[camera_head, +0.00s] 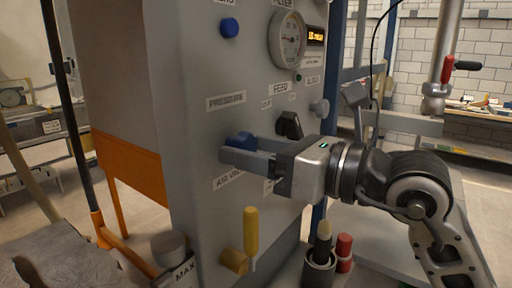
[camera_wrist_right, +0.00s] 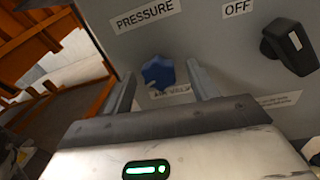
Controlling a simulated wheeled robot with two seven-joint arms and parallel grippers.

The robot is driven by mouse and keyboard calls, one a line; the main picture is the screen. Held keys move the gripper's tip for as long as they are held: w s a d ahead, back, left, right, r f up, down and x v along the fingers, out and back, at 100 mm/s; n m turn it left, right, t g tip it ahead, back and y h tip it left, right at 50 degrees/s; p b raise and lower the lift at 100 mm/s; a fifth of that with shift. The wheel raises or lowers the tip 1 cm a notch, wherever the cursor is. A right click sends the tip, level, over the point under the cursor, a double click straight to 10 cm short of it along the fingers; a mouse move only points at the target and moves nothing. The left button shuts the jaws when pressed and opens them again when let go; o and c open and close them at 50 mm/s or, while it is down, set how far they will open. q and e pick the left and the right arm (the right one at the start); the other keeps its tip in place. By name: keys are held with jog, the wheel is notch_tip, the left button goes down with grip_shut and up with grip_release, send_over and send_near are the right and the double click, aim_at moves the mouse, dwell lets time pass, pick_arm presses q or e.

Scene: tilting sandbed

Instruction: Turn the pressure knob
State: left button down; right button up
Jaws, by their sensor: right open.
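The pressure knob is a blue knob (camera_head: 240,139) on the grey panel, under the PRESSURE label (camera_head: 226,101). It also shows in the right wrist view as a faceted blue knob (camera_wrist_right: 158,73). My right gripper (camera_head: 228,152) reaches in from the right with its fingers at the panel, around the knob's place. In the right wrist view, the open fingers (camera_wrist_right: 160,82) stand on either side of the knob, with gaps visible. The fingers hide part of the knob in the head view. I do not see my left gripper.
Another blue knob (camera_head: 229,27) sits higher on the panel, left of a round gauge (camera_head: 288,38). A black switch (camera_wrist_right: 290,47) by an OFF label is right of the knob. A yellow-handled lever (camera_head: 251,232) is below. An orange frame (camera_head: 131,166) stands left.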

jog(key=c, duration=1)
pick_arm(q)
jog(key=shift+s, duration=0.1)
jog(key=shift+f+b, duration=0.15)
jog(key=shift+b, duration=0.25)
pick_arm(e)
jog(key=shift+f+n, duration=0.1)
jog(key=shift+n, duration=0.2)
jog(key=n+b, duration=0.7)
jog(key=n+h+b, duration=0.1)
jog(key=n+b, duration=0.6)
jog(key=n, duration=0.1)
jog(key=shift+t, duration=0.3)
pick_arm(q)
notch_tip(320, 180, down, 6)
jog(key=d+t+h+b, duration=0.1)
jog(key=shift+w+d+n+t+b, duration=0.3)
jog(key=shift+w+d+b, duration=0.1)
pick_arm(e)
jog(key=shift+n+h, duration=0.4)
jog(key=shift+n, duration=1.3)
pick_arm(q)
jog(key=shift+s+f, duration=0.1)
pick_arm(e)
jog(key=shift+r, duration=0.2)
